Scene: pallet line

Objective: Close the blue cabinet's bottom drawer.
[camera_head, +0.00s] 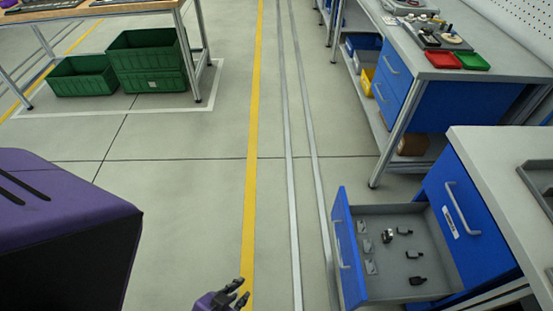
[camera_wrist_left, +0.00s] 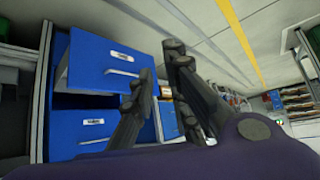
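The blue cabinet (camera_head: 484,246) stands at the lower right in the head view. Its bottom drawer (camera_head: 345,255) is pulled far out, and its grey inside shows several small dark and metal parts. The drawer front has a pale bar handle. My left gripper (camera_head: 241,291) is at the bottom edge, left of the drawer front and apart from it. In the left wrist view, its fingers (camera_wrist_left: 161,60) are spread with nothing between them. A blue drawer front (camera_wrist_left: 90,62) with handle and label stands out beyond them, beside a second blue front (camera_wrist_left: 80,128). My right gripper is not in view.
A workbench (camera_head: 425,60) with blue drawers and red and green trays (camera_head: 458,60) stands behind the cabinet. Green crates (camera_head: 150,62) are at the upper left near a table. The floor with a yellow line (camera_head: 252,150) is clear left of the drawer.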

